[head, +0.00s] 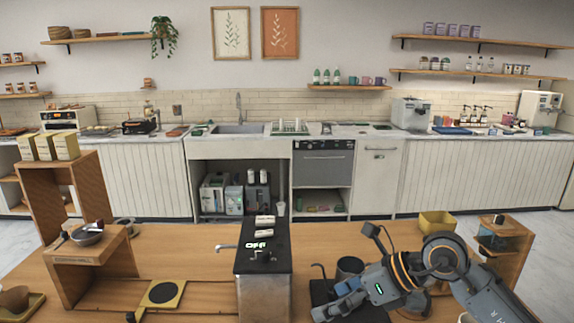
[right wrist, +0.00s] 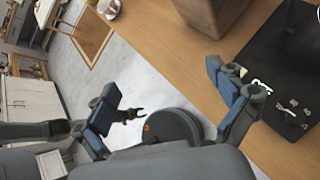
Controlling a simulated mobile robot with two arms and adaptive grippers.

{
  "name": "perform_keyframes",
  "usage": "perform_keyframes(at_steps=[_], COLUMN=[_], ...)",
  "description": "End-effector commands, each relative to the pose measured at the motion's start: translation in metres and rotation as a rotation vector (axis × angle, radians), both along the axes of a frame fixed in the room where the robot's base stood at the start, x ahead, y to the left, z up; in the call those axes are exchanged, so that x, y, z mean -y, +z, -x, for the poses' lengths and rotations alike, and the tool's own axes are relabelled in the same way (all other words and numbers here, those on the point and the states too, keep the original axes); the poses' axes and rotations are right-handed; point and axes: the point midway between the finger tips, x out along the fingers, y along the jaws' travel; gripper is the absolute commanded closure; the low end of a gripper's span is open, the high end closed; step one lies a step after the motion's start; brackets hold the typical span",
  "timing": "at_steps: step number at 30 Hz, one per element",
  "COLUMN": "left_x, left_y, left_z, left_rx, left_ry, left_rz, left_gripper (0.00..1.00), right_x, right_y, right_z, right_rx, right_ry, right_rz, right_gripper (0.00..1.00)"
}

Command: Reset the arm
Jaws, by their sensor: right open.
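My right arm comes in from the lower right of the head view. Its gripper (head: 338,300) is low over the front of the wooden counter (head: 205,250), beside a dark cup-like vessel (head: 349,267) and over a black flat device (head: 374,313). In the right wrist view the two blue-padded fingers (right wrist: 164,84) stand wide apart with nothing between them. The counter edge and the grey floor show beyond them. The black device (right wrist: 278,65) is to the right of the fingers. My left gripper does not show in the head view.
A metal station with a black top (head: 272,237) stands mid-counter. A yellow container (head: 437,222) and a small wooden stand (head: 505,238) are behind my right arm. A wooden stand (head: 72,247) and a scale-like plate (head: 160,293) are at left. Bare counter lies between them.

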Motion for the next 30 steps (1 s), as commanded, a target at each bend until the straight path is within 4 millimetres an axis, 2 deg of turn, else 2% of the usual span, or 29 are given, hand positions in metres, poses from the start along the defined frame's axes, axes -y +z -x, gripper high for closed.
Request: perform_keyframes(at_steps=[1, 5, 7, 9, 11, 13, 15, 17, 20, 23, 24, 26, 27, 29, 30], left_x=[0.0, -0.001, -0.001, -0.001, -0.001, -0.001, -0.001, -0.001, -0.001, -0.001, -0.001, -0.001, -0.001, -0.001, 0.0], left_y=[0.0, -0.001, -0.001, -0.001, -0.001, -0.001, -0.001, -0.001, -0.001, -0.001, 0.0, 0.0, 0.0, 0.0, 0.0], left_z=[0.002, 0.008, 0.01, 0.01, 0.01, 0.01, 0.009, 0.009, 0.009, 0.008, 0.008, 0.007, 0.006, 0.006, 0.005], left_rx=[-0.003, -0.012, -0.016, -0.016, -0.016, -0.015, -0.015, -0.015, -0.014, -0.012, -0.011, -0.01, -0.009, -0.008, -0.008], left_ry=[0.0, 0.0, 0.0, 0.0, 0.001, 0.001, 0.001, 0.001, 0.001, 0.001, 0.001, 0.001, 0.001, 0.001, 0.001], left_rz=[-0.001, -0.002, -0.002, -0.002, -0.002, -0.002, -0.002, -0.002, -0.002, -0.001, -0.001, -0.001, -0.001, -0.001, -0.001], left_gripper=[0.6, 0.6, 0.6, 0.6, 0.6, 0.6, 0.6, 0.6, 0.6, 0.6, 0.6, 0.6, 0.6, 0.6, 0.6], right_x=[-0.016, -0.055, -0.071, -0.077, -0.074, -0.059, -0.037, -0.012, 0.033, 0.076, 0.092, 0.112, 0.122, 0.134, 0.139], right_y=[0.003, 0.029, 0.051, 0.077, 0.098, 0.115, 0.123, 0.121, 0.098, 0.051, 0.027, -0.013, -0.041, -0.081, -0.106], right_z=[0.007, 0.025, 0.034, 0.039, 0.039, 0.034, 0.025, 0.015, 0.001, -0.004, -0.001, 0.008, 0.018, 0.037, 0.053], right_rx=[-0.011, -0.046, -0.084, -0.139, -0.194, -0.267, -0.349, -0.426, -0.566, -0.718, -0.78, -0.874, -0.937, -1.026, -1.081], right_ry=[0.01, 0.009, -0.017, -0.069, -0.136, -0.235, -0.361, -0.489, -0.738, -1.037, -1.167, -1.376, -1.516, -1.726, -1.865], right_rz=[-0.085, -0.37, -0.575, -0.799, -0.986, -1.196, -1.392, -1.548, -1.773, -1.947, -2.0, -2.056, -2.077, -2.085, -2.075], right_gripper=[0.05, 0.05, 0.05, 0.05, 0.05, 0.05, 0.05, 0.05, 0.05, 0.05, 0.05, 0.05, 0.05, 0.05, 0.05])
